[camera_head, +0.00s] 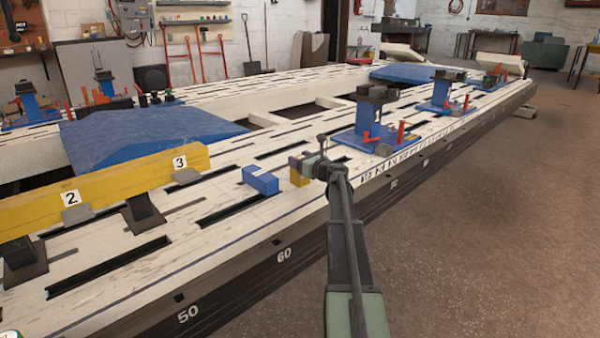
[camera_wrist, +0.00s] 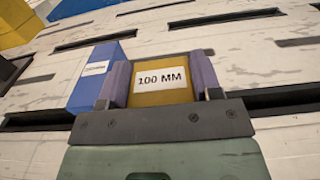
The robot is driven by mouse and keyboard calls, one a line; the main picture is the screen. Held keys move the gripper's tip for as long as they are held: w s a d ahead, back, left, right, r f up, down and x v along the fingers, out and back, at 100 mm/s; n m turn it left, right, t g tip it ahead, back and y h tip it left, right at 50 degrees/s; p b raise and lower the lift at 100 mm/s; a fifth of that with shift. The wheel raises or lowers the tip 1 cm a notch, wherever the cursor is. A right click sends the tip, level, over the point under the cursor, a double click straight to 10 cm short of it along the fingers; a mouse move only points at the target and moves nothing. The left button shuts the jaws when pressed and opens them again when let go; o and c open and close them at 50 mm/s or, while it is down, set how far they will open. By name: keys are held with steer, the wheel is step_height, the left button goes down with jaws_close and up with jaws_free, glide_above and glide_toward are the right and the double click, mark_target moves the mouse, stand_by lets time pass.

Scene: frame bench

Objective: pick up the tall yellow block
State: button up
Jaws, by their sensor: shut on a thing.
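The yellow block (camera_head: 298,178) is at my gripper (camera_head: 302,165) over the slotted white bench, partly hidden by the gripper in the head view. In the wrist view the yellow block (camera_wrist: 160,92) has a white label reading "100 MM". It sits between the two purple fingers of my gripper (camera_wrist: 162,80), which are shut on its sides. I cannot tell whether its underside touches the bench. A blue block (camera_head: 261,180) with a white label stands close to its left; it also shows in the wrist view (camera_wrist: 97,75), beside the left finger.
A long yellow beam (camera_head: 110,190) marked 2 and 3 lies on supports at the left. Blue clamp stands (camera_head: 372,140) rise at the right behind my gripper. A blue sheet (camera_head: 140,132) covers part of the bench behind. Dark slots cut the white bench top (camera_head: 215,232).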

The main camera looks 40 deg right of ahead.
steer(key=c, duration=0.4)
steer(key=shift+r, duration=0.1)
step_height(320, 180, up, 20)
steer(key=p, duration=2)
